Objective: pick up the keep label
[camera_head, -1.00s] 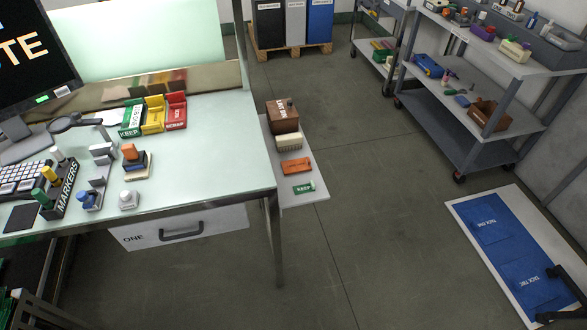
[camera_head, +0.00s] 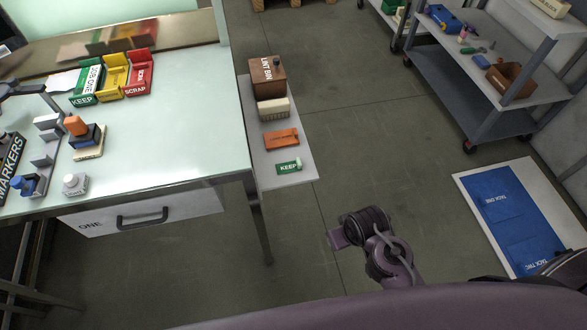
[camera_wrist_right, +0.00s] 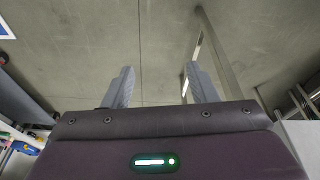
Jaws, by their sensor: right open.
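The keep label (camera_head: 288,167) is a small green block with white KEEP lettering and a pale end. It lies flat near the front end of a narrow white side shelf (camera_head: 299,182), right of the bench. My right arm's purple wrist part (camera_head: 375,245) is in the head view, below and right of the label and apart from it; its fingers cannot be made out there. In the right wrist view my right gripper (camera_wrist_right: 160,88) is open and empty, its two grey fingers apart over bare floor. The label is not seen in that view. My left gripper is not in view.
An orange block (camera_head: 281,139), a cream-bristled brush (camera_head: 273,108) and a brown box (camera_head: 267,78) line the shelf behind the label. The bench (camera_head: 180,130) holds green, yellow and red bins. Floor right of the shelf is clear up to a blue-matted board (camera_head: 510,210).

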